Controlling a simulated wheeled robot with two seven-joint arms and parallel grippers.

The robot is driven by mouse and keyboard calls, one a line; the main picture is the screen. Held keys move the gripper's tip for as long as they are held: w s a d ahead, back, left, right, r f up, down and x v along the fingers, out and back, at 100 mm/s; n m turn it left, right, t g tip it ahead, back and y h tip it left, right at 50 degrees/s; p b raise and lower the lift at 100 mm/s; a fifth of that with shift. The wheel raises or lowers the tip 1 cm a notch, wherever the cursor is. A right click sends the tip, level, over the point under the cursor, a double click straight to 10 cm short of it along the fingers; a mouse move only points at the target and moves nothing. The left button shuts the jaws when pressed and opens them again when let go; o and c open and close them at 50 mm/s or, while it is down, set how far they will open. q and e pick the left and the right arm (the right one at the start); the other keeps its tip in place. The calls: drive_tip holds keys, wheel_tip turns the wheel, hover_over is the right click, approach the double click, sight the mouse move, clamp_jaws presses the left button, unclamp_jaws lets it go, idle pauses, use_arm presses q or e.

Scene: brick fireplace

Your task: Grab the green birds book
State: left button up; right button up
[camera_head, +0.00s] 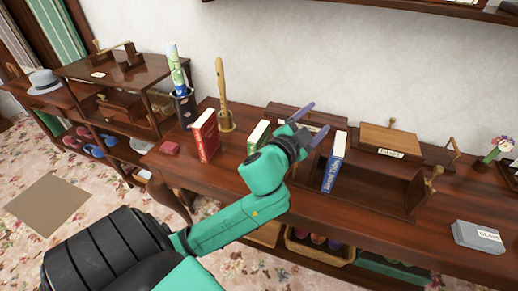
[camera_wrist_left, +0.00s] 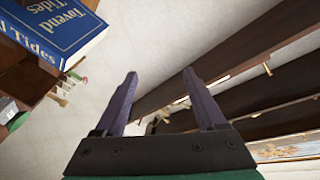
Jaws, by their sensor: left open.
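A green book (camera_head: 258,136) stands upright on the long dark wooden table, partly hidden behind my left arm; its title cannot be read. My left gripper (camera_head: 311,122) is open, its two purple fingers apart with nothing between them. It is above the table, to the right of the green book in the head view, and its fingers point away from that book. In the left wrist view the open fingers (camera_wrist_left: 160,76) face the wall and dark shelves, and the green book is not seen there. My right gripper is not in view.
A red book (camera_head: 205,136) stands left of the green one. A blue book (camera_head: 334,162) stands close to my gripper in a wooden holder and shows large in the left wrist view (camera_wrist_left: 55,25). A wooden box (camera_head: 391,139) and grey box (camera_head: 478,236) are further right.

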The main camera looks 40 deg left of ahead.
use_arm(q)
drive_tip(key=d+r+m+t+h, duration=0.3)
drive_tip(key=d+r+m+h, duration=0.25)
drive_tip(key=r, duration=0.25)
drive_tip(key=s+d+r+m+g+h, duration=0.1)
drive_tip(key=d+r+m+g+h, duration=0.1)
drive_tip(key=d+r+m+h, duration=0.5)
drive_tip(key=m+g+y, duration=1.2)
drive_tip(key=g+y, duration=0.2)
drive_tip(key=g, duration=0.1)
approach(258, 131)
drive_tip(key=p+x, duration=0.3)
drive_tip(key=x, duration=0.7)
drive_tip(key=shift+w+f, duration=0.15)
drive_tip(key=shift+f, duration=0.45)
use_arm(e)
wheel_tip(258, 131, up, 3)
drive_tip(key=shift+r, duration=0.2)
use_arm(q)
drive_tip(key=shift+f, duration=0.2)
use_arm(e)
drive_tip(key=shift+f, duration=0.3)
use_arm(q)
drive_tip(key=shift+c, duration=0.3)
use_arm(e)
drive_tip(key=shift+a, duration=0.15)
